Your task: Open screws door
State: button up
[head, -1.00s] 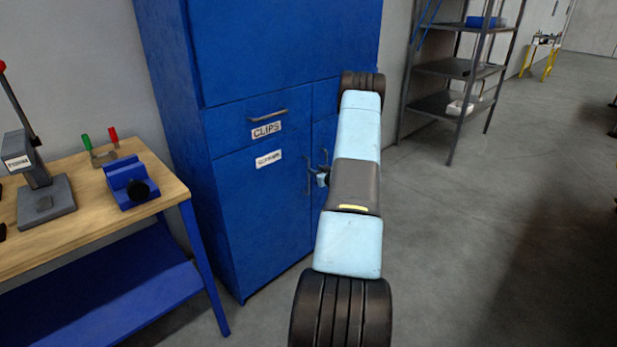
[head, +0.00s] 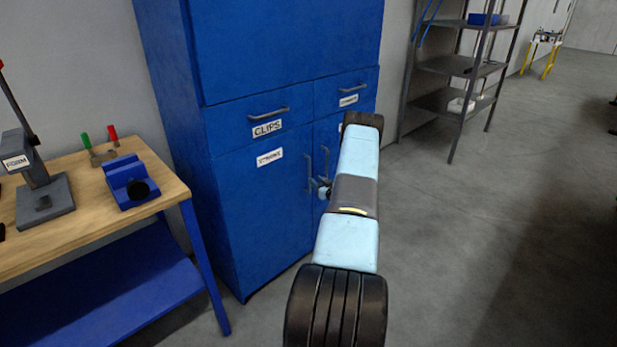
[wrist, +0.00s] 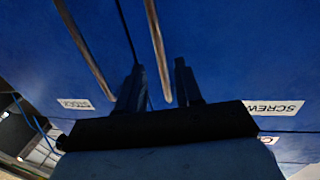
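The screws door (head: 262,205) is the left lower door of the blue cabinet and looks shut. Its label (head: 269,157) is blurred in the head view but reads SCREWS in the wrist view (wrist: 273,107). Its vertical bar handle (head: 308,172) stands near the seam between the two lower doors. My gripper (head: 322,188) is at handle height, mostly hidden by my arm in the head view. In the wrist view my gripper (wrist: 159,85) is open. The screws door handle (wrist: 157,45) runs down between its two fingers; contact cannot be told.
The right door's handle (wrist: 85,50) is close, left of the fingers in the wrist view. A CLIPS drawer (head: 262,115) is above the door. A workbench (head: 165,185) stands left, a metal shelf (head: 455,66) back right.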

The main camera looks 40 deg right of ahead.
aim_at(310, 176)
jog(key=w, duration=0.6)
jog(key=shift+w+d, duration=0.3)
jog(key=shift+d, duration=0.05)
grip_shut()
